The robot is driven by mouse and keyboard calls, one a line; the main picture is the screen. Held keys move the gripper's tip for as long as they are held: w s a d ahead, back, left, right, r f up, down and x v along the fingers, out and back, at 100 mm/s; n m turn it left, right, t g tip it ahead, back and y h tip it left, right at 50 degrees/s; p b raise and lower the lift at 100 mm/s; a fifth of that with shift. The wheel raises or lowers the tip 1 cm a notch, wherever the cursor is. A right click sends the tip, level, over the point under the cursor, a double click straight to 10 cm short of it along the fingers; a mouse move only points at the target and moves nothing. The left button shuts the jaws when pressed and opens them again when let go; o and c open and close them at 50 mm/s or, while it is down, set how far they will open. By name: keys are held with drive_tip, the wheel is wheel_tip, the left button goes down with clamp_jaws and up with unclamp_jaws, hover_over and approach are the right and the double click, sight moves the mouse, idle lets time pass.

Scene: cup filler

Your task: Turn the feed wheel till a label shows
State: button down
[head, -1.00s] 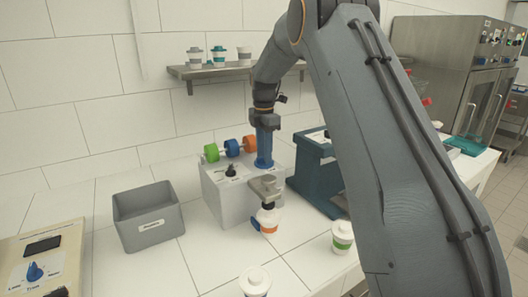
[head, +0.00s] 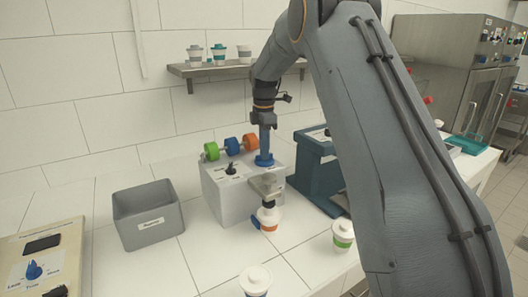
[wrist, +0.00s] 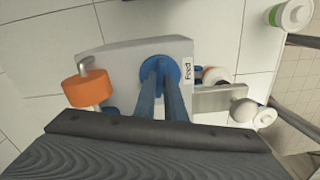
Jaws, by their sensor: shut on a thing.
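The feed wheel is a blue disc (head: 264,160) on top of a light grey box (head: 222,190). In the wrist view the wheel (wrist: 160,68) lies beside a "Feed" tag (wrist: 187,72). My gripper (head: 264,152) points straight down and is shut on the wheel; its two fingers (wrist: 163,88) hide part of it. A grey metal plate (head: 266,185) juts from the box front, above a white cup with an orange band (head: 268,215). I cannot make out a label on the plate.
Green, blue and orange rolls (head: 231,147) stand behind the wheel. A black knob (head: 230,169) is on the box. A grey bin (head: 148,216) is left, a dark teal machine (head: 318,175) right. Two lidded cups (head: 343,235) (head: 255,281) stand in front.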

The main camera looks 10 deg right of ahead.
drive_tip(key=m, duration=0.5)
drive_tip(key=shift+m+b, duration=0.3)
drive_tip(key=m, duration=1.6)
drive_tip(key=shift+m+b, duration=0.3)
drive_tip(key=c, duration=1.8)
unclamp_jaws()
drive_tip(key=shift+r+b, duration=1.2)
drive_tip(key=shift+r, duration=2.75)
